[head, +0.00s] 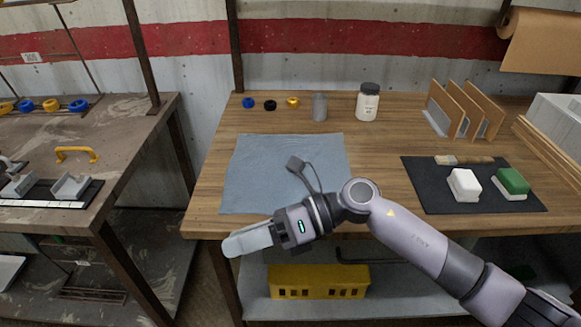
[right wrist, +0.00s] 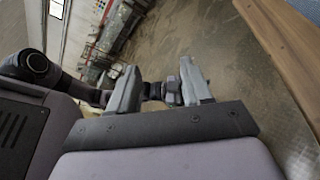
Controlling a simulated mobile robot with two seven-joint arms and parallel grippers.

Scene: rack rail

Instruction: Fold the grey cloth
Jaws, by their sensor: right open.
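The grey cloth (head: 258,172) has a bluish tint and lies spread flat on the left part of the wooden table in the head view. Its near right part is hidden behind my right arm. My right gripper (head: 248,239) shows in front of the table's near edge, just below the cloth's near left side in the picture, and is apart from the cloth. In the right wrist view its two fingers (right wrist: 160,88) are spread with nothing between them; the floor shows beyond. My left gripper is not in view.
A grey cup (head: 319,107) and a white jar (head: 367,102) stand behind the cloth, with small coloured rings (head: 270,105) beside them. A dark mat (head: 425,190) with brushes and a wooden rack (head: 462,108) are to the right. A yellow bin (head: 318,282) sits on the shelf below.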

